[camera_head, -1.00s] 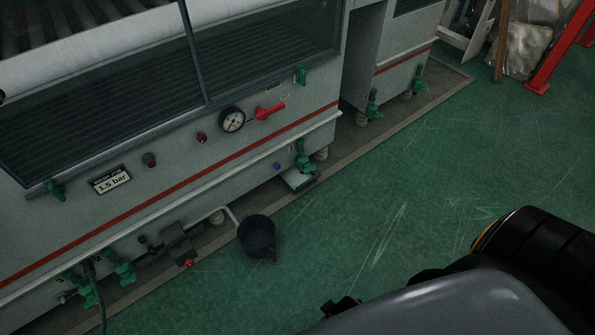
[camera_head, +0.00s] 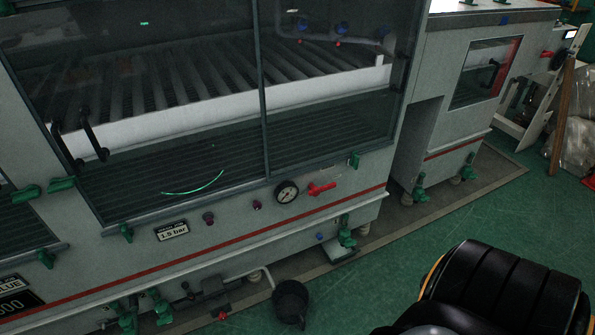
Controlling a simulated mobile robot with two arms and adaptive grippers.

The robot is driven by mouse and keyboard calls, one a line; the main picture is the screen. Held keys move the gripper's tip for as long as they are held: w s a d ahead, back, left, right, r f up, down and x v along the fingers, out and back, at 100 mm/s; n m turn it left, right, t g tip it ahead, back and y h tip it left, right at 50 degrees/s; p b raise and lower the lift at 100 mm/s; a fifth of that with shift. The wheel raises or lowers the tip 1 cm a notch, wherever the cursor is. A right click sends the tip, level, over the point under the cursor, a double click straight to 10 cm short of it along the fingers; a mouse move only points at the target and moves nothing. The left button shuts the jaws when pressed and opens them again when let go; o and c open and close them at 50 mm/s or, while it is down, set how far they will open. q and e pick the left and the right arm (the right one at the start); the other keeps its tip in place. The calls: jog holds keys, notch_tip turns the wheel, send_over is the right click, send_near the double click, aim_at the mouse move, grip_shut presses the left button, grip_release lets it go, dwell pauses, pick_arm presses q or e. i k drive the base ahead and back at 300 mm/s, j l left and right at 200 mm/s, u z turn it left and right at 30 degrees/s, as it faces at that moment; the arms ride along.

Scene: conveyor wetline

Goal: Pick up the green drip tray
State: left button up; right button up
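I cannot make out a green drip tray in the head view. A small pale flat plate (camera_head: 340,254) sits low at the machine's front, below a green valve (camera_head: 346,238); I cannot tell what it is. A thin bright green curved line (camera_head: 196,188) shows behind the lower glass of the machine. Neither gripper is in view. A black ribbed part of my own arm fills the lower right.
The grey machine (camera_head: 330,215) has a gauge (camera_head: 287,192), a red lever (camera_head: 321,189) and several green handles. A black bucket (camera_head: 291,303) stands on the floor at its foot. The green floor (camera_head: 440,225) is open to the right; a wooden post (camera_head: 560,115) stands far right.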

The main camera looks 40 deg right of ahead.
aim_at(332, 249)
jog(key=k+l+u, duration=0.1)
jog(key=l+u, duration=0.25)
jog(key=k+l+u, duration=0.15)
jog(key=l+u, duration=0.2)
jog(key=l, duration=0.2)
jog(key=k+l+u, duration=0.15)
jog(key=l+u, duration=0.2)
jog(key=k+l+u, duration=0.35)
jog(key=i+l, duration=0.05)
jog(key=i, duration=0.05)
